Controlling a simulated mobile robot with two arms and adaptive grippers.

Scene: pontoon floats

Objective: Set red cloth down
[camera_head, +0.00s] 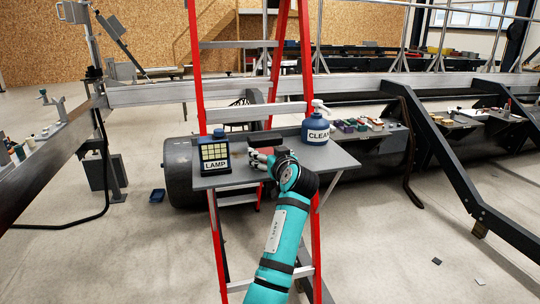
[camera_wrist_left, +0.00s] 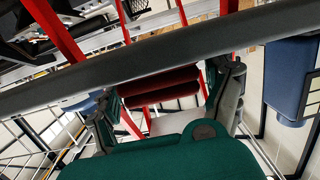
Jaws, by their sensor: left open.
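The red cloth (camera_head: 262,140) lies on the small grey table (camera_head: 335,160) set on the red ladder, just behind my left gripper. In the left wrist view the cloth (camera_wrist_left: 160,85) shows as dark red folds, framed between the fingers. My left gripper (camera_head: 260,159) is low over the middle of the table, open. In the wrist view its two fingers (camera_wrist_left: 172,100) stand apart on either side of the cloth. Whether a finger touches the cloth I cannot tell. My gripper and wrist hide part of the cloth. My right gripper is not in view.
A dark blue box marked LAMP (camera_head: 215,153) stands on the table's left end. A blue CLEAN spray bottle (camera_head: 317,125) stands at its back right. The front right of the tabletop is bare. Red ladder rails (camera_head: 196,60) rise close by the table.

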